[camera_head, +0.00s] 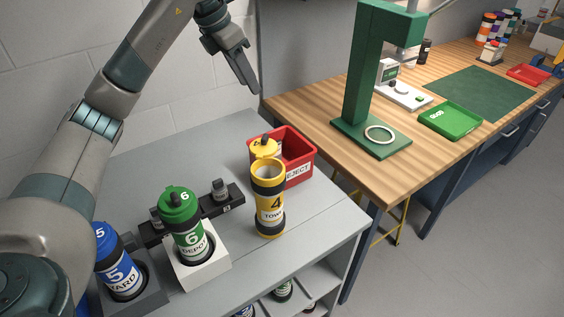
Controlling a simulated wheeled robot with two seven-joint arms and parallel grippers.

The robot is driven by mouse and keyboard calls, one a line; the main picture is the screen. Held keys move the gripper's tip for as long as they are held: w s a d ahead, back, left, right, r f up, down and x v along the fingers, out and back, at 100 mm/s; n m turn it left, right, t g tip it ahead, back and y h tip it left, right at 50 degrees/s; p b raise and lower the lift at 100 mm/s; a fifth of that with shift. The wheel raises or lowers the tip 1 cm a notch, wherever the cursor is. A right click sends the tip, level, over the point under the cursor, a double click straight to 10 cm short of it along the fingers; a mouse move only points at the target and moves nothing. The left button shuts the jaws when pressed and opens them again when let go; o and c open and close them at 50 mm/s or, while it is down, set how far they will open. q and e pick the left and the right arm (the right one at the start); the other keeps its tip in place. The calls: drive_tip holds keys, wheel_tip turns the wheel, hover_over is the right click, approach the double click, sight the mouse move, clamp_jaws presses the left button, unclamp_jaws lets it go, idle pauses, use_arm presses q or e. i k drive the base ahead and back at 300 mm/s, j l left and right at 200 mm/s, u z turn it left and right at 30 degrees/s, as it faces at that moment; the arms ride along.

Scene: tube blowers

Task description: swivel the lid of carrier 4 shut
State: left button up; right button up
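Carrier 4 (269,203) is a yellow tube with black bands, standing upright on the grey cart top. Its mouth (267,170) is open. Its yellow lid (264,146) is swung off to the far side of the rim, in front of the red bin. My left gripper (254,88) hangs in the air above and beyond the carrier, pointing down and to the right, clear of the lid. Its fingers are seen edge-on, so whether they are apart does not show. I see nothing between them. My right gripper is not in view.
Green carrier 6 (188,240) stands in a white holder, and blue carrier 5 (121,266) in a grey one, left of carrier 4. The red reject bin (302,170) is close behind it. A wooden bench (320,112) with a green stand (361,70) is at right.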

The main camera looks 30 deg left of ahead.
sight(263, 147)
drive_tip(key=k+l, duration=1.15)
drive_tip(key=k, duration=0.15)
